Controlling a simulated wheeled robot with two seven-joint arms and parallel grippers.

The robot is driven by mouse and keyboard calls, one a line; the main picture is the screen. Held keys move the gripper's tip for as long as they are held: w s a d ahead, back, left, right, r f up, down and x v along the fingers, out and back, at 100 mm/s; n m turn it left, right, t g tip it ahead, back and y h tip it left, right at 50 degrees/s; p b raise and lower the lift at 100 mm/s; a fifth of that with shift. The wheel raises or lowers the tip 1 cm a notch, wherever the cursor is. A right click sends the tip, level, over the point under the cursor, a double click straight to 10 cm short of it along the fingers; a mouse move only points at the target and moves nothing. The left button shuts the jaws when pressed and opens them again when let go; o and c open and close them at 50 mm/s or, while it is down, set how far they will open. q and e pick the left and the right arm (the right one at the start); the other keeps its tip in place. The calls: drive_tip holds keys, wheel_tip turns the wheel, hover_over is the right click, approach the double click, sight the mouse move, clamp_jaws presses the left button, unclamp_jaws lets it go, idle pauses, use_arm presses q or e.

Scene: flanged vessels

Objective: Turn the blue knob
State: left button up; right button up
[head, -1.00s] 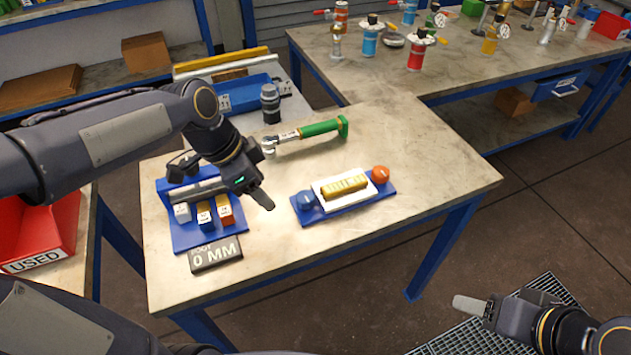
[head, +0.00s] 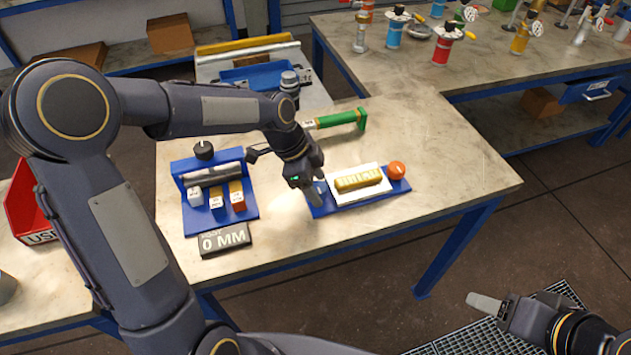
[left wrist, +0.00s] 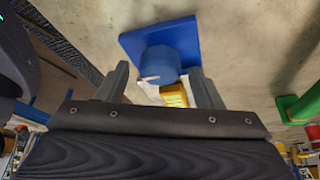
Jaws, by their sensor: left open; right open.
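The blue knob (left wrist: 159,64) is a round cap with a white mark, at one end of the blue base (left wrist: 190,32). In the head view the base (head: 345,203) lies on the near table, and my left gripper (head: 312,196) hides most of the knob. In the left wrist view the open fingers of the left gripper (left wrist: 163,92) stand on either side of the knob in the picture. I cannot tell whether they touch it. My right gripper (head: 484,302) is open and empty, out beyond the table's front edge.
The base also carries a white plate with a gold bar (head: 358,180) and an orange knob (head: 397,169). A green-handled tool (head: 338,119) lies behind it. A blue stand (head: 192,222) with small blocks and a display (head: 224,240) are to the left.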

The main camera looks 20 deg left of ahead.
use_arm(q)
drive_tip(key=c, duration=1)
drive_tip(key=shift+o, duration=0.2)
drive_tip(key=n+t+b, duration=0.1)
drive_tip(key=n+b, duration=0.1)
drive_tip(key=shift+s+f+n, duration=0.1)
drive_tip(key=shift+n, duration=0.2)
drive_tip(key=n+b, duration=0.1)
drive_tip(key=n, duration=0.1)
drive_tip(key=n+t+y+b, duration=0.1)
drive_tip(key=n, duration=0.1)
drive_tip(key=shift+s+d+n+t+y, duration=0.1)
drive_tip(key=shift+d+n+t+y, duration=0.05)
drive_tip(key=shift+n+t+y, duration=0.15)
drive_tip(key=n+t+y+b, duration=0.1)
drive_tip(key=n+b, duration=0.2)
drive_tip(key=n, duration=0.1)
drive_tip(key=shift+d, duration=0.1)
drive_tip(key=shift+n+y+b, duration=0.8)
drive_tip(key=shift+n+b, duration=0.2)
drive_tip(key=shift+n, duration=0.7)
drive_tip(key=shift+s, duration=0.1)
